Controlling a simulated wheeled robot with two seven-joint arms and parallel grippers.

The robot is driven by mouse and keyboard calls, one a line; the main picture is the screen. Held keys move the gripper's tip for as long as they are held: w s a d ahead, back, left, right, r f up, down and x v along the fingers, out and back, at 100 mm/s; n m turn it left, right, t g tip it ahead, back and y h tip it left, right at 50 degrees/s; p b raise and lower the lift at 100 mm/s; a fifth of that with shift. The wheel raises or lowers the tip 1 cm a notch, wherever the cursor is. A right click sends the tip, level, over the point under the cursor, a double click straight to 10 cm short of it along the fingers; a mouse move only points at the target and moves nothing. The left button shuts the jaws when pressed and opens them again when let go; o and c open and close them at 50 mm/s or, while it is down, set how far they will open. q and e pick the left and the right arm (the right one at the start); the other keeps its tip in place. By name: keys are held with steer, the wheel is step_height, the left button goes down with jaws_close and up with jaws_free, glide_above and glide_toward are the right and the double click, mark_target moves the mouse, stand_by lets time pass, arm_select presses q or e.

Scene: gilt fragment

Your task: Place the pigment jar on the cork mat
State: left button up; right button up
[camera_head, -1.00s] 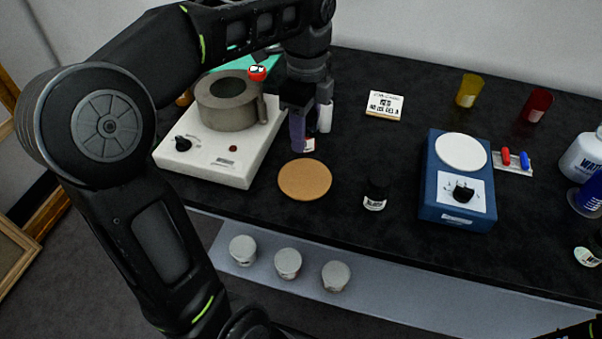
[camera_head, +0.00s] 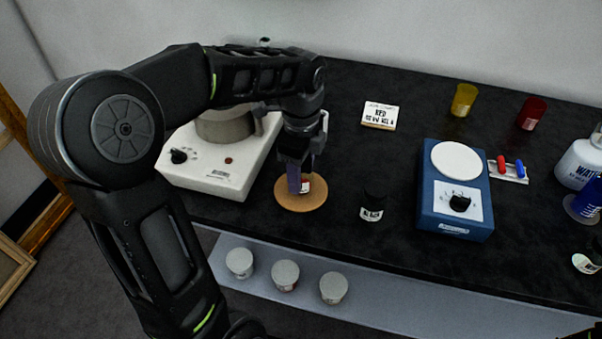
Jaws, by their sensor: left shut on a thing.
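My left gripper (camera_head: 298,182) points down over the mat and is shut on the pigment jar (camera_head: 306,184). Only a bit of the jar's white and red label shows beside the fingers; the rest is hidden. The jar is over the mat's upper right part; I cannot tell whether it touches the mat. My right gripper is not in view.
A white hotplate (camera_head: 225,175) with a grey pot stands left of the mat. A dark labelled jar (camera_head: 373,204) stands to its right, then a blue device (camera_head: 455,215). A card (camera_head: 380,115) and yellow cup (camera_head: 463,99) are farther back. Lidded jars (camera_head: 285,275) sit on a lower shelf.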

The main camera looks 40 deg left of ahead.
arm_select(q)
steer(key=shift+f, duration=0.3)
steer(key=shift+f, duration=0.15)
steer(key=o, duration=1.5)
steer(key=shift+r, duration=0.25)
step_height(320, 180, up, 9)
steer(key=shift+f, duration=0.15)
steer(key=shift+r+p, duration=1.15)
steer(key=shift+r, duration=0.4)
